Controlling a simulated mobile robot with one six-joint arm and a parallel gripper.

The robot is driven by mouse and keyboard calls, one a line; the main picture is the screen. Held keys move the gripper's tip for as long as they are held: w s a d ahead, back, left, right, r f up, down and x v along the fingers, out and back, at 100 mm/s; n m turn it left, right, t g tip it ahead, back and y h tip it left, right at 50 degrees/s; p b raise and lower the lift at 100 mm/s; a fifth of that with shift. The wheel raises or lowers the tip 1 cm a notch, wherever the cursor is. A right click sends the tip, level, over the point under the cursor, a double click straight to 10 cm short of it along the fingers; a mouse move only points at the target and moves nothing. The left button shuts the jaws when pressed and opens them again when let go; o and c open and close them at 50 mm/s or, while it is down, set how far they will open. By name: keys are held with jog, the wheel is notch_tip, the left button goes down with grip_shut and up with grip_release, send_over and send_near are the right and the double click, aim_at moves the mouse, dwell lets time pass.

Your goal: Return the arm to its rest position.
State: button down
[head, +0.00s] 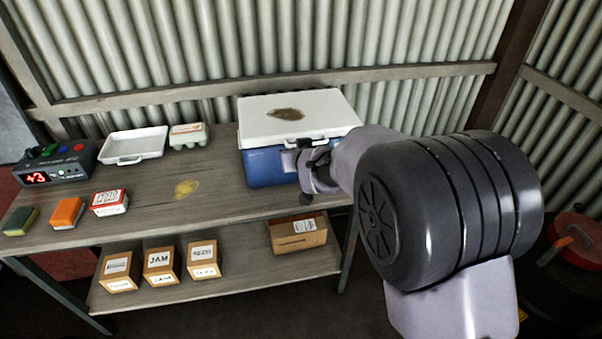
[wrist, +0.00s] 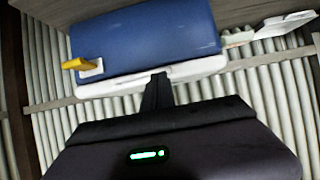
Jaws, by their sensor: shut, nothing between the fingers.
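My arm reaches in from the right in the head view and is bent, with a large dark joint in front. My gripper (head: 296,144) is at the front of the blue cooler (head: 262,168), near its white lid (head: 310,112). In the wrist view my gripper (wrist: 157,88) has its dark fingers together with nothing between them. The cooler (wrist: 150,38) appears upside down there, past the fingertips. I cannot tell whether the fingers touch it. The lid is down and has a brown stain on top.
Cardboard boxes (head: 160,265) sit on the lower shelf. Corrugated walls stand behind. A red object (head: 580,240) is at far right.

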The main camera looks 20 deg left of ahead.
jog(key=s+d+f, duration=0.4)
jog(key=s+d+r+m+h, duration=0.15)
jog(key=d+r, duration=0.25)
jog(key=d, duration=0.4)
jog(key=s+d+r+m+g+h, duration=0.1)
jog(key=s+d+r+m, duration=0.2)
jog(key=d+r, duration=0.35)
jog(key=s+d+r+m+h, duration=0.2)
jog(key=s+d, duration=0.1)
jog(key=d, duration=0.6)
jog(key=s+d+m+g, duration=0.1)
jog(key=s+d, duration=0.4)
jog(key=s, duration=0.5)
jog(key=s+d+m+g, duration=0.1)
jog(key=s+d+m, duration=0.3)
jog(key=s, duration=0.6)
jog(key=shift+d+r+g+h, duration=0.25)
jog(key=shift+d+g+h, duration=0.15)
jog(key=shift+d, duration=0.5)
